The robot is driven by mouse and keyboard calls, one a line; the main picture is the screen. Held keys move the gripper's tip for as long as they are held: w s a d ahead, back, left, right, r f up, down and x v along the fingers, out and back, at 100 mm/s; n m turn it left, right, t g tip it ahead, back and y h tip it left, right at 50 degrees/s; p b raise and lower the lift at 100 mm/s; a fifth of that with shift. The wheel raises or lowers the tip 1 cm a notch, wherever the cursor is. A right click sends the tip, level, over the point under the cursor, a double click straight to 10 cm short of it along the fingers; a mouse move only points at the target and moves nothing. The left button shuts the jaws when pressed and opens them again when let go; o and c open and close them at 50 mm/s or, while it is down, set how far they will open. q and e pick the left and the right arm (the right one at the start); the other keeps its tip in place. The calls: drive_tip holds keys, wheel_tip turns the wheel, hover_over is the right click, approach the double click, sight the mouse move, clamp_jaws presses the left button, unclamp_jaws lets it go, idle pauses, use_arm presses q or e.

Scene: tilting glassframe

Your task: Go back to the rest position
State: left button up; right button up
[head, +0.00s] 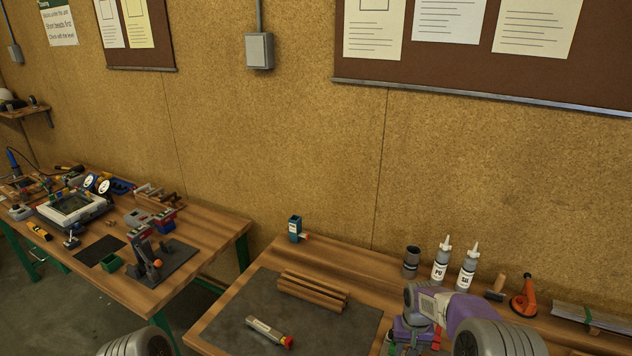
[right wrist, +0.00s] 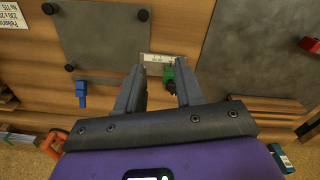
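My right gripper (right wrist: 158,88) is open in the right wrist view, its two dark fingers apart. My left gripper is not in view; only a grey part of my left arm shows at the bottom edge.
A grey panel with black knobs (right wrist: 108,28) lies near my right gripper. Another cluttered bench (head: 205,240) stands left.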

drive_tip(key=s+a+f+y, duration=0.1)
drive_tip(key=s+a+f, duration=0.15)
drive_tip(key=f, duration=0.55)
drive_tip(key=s+a+f+y, duration=0.1)
drive_tip(key=s+a+f, duration=0.3)
drive_tip(key=s, duration=0.3)
drive_tip(key=s+a+f+m+y, duration=0.1)
drive_tip(key=s+a+f, duration=0.25)
drive_tip(key=s, duration=0.45)
drive_tip(key=s+a+f+y, duration=0.1)
drive_tip(key=s+a+f, duration=0.2)
drive_tip(key=s+a, duration=0.3)
use_arm(q)
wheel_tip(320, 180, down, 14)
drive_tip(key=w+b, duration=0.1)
drive_tip(key=b, duration=1.3)
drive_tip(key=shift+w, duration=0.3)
use_arm(e)
wheel_tip(320, 180, down, 14)
drive_tip(key=d, duration=0.1)
drive_tip(key=shift+s+d+r, duration=0.15)
drive_tip(key=shift+d+r, duration=0.1)
drive_tip(key=shift+d, duration=0.05)
